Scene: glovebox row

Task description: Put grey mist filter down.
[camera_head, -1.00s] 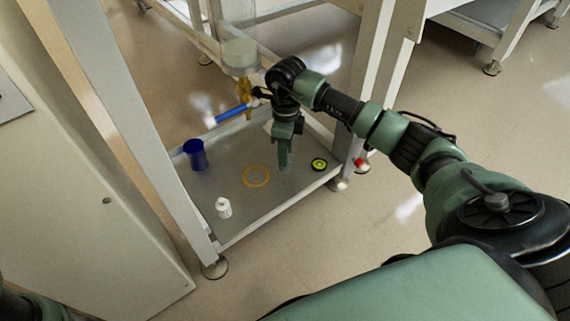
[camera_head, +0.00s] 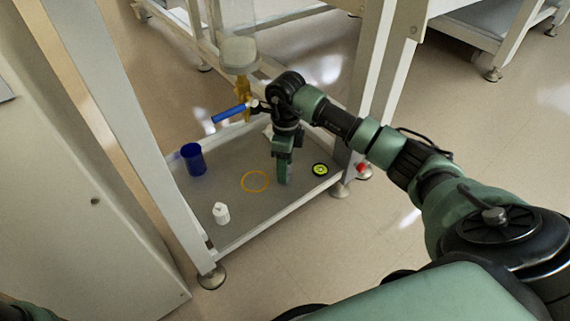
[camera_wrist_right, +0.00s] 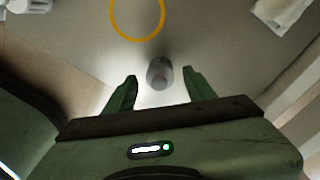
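A small grey cylinder, which looks like the grey mist filter (camera_wrist_right: 160,73), stands between the two fingertips of my right gripper (camera_wrist_right: 160,88) in the right wrist view. A gap shows on each side of it, so the gripper is open and not closed on it. In the head view my right gripper (camera_head: 282,176) points down low over the grey tray shelf (camera_head: 240,208), and the filter is hidden there. My left gripper is not in view.
A yellow ring marking (camera_head: 255,181) lies left of my right gripper. A blue cup (camera_head: 193,159), a white bottle (camera_head: 221,213) and a black-and-yellow disc (camera_head: 320,170) are on the shelf. A blue-handled valve (camera_head: 230,113) hangs above. Frame posts (camera_head: 376,80) flank the shelf.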

